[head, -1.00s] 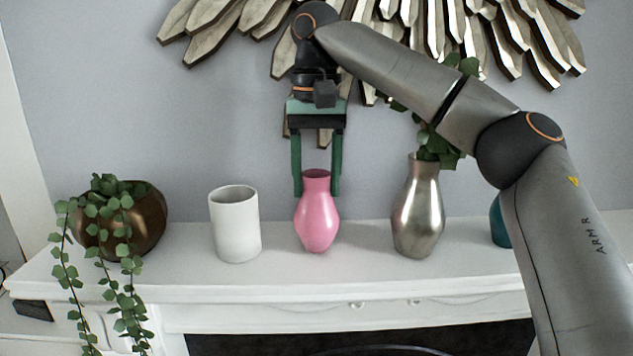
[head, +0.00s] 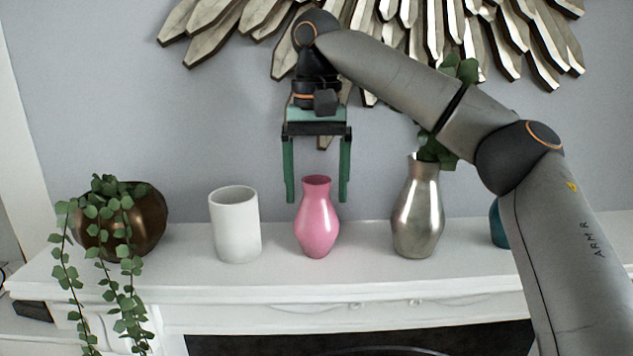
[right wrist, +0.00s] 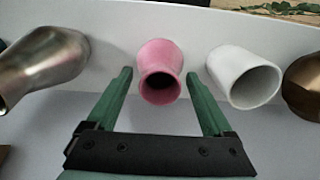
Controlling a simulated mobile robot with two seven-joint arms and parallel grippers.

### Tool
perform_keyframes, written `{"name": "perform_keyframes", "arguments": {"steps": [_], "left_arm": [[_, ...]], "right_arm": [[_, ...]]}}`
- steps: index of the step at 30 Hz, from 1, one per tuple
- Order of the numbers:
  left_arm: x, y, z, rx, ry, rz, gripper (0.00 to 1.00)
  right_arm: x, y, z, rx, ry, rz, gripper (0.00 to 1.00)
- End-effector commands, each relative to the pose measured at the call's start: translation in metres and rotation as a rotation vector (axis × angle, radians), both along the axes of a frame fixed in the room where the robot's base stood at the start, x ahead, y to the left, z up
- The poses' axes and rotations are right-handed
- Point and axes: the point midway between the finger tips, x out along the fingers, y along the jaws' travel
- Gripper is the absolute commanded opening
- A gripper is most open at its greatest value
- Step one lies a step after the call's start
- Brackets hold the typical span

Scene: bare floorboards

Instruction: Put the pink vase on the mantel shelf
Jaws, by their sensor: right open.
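The pink vase (head: 316,222) stands upright on the white mantel shelf (head: 365,285), between a white cup and a metal vase. It also shows in the right wrist view (right wrist: 160,66), its mouth towards the camera. My right gripper (head: 316,200) is above the vase and pointing down, with its green fingers spread wide on either side of the vase's neck. In the right wrist view the fingers stand apart from the vase, with gaps on both sides. The gripper is open and empty. My left gripper is not in view.
The white cup (head: 235,225) stands left of the vase, and the silver metal vase (head: 418,212) with leaves stands right. A bronze pot (head: 150,222) with a trailing plant is at far left. A teal object (head: 497,222) is partly hidden by my right arm. A wooden wall ornament (head: 230,25) hangs behind.

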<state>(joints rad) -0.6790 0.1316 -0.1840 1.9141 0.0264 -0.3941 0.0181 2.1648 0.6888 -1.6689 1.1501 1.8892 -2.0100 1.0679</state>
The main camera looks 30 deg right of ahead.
Motion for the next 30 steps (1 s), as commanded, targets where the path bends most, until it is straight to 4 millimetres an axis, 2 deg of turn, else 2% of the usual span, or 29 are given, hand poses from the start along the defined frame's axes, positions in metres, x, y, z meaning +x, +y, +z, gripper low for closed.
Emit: {"name": "perform_keyframes", "arguments": {"steps": [5, 16, 30], "left_arm": [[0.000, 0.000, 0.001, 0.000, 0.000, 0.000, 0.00], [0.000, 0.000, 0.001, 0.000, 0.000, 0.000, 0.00], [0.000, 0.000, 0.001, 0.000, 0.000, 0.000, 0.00]], "right_arm": [[0.000, 0.001, 0.009, -0.001, 0.000, 0.001, 0.86], [0.000, 0.000, 0.057, -0.004, -0.007, -0.003, 0.86], [0.000, 0.000, 0.078, 0.000, -0.001, 0.000, 0.86]]}}
